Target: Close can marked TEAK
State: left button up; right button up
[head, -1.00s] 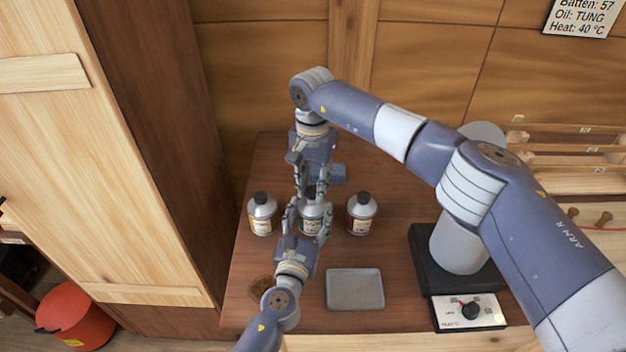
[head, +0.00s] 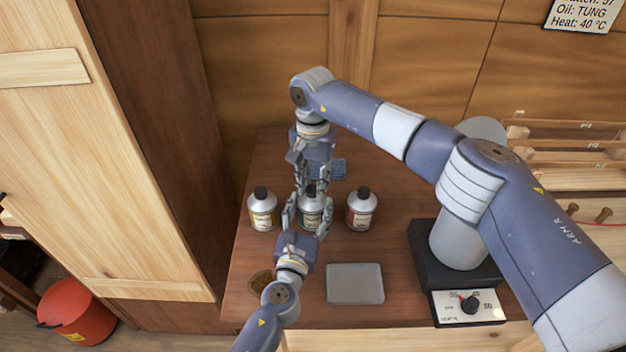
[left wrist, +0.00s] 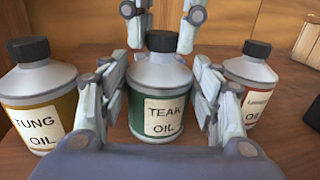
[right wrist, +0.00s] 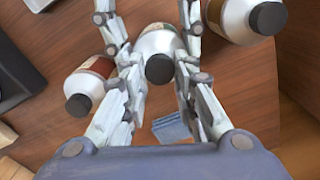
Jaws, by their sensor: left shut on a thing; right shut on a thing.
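The TEAK OIL can (head: 311,213) stands upright on the bench, grey-shouldered with a green band and cream label. The label shows in the left wrist view (left wrist: 163,118). Its black cap (left wrist: 160,42) sits on the neck and shows from above in the right wrist view (right wrist: 160,69). My left gripper (head: 310,203) is shut on the can's body, one finger on each side. My right gripper (head: 312,188) comes from behind and above, shut on the black cap. Its fingers hide part of the cap in the head view.
The TUNG OIL can (left wrist: 38,95) stands left of the teak can, and a red-banded can (head: 361,208) stands right. A grey tray (head: 355,284) lies in front. A blue folded thing (right wrist: 171,128) lies behind. A heater with a dial (head: 468,304) stands at right.

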pick_arm(q)
grip_shut()
pick_arm(e)
jog(key=shift+f, duration=0.1)
jog(key=m, duration=0.6)
jog(key=shift+s+d+m, duration=0.1)
jog(key=shift+m, duration=0.2)
jog(key=m, duration=0.4)
jog(key=shift+m, duration=0.3)
jog(key=m, duration=0.3)
jog(key=shift+s, duration=0.1)
jog(key=m, duration=0.4)
jog(key=shift+s+m, duration=0.1)
jog(key=shift+m, duration=0.3)
jog(key=m, duration=0.9)
jog(key=shift+s, duration=0.1)
jog(key=m, duration=0.6)
jog(key=shift+a+m, duration=0.3)
jog(key=m, duration=1.2)
jog(key=shift+w+a+m, duration=0.1)
jog(key=shift+w+m, duration=0.15)
jog(key=shift+m, duration=0.15)
jog(key=m, duration=0.6)
jog(key=shift+w, duration=0.1)
jog(key=o, duration=0.7)
jog(key=shift+f, duration=0.1)
jog(key=shift+c, duration=0.2)
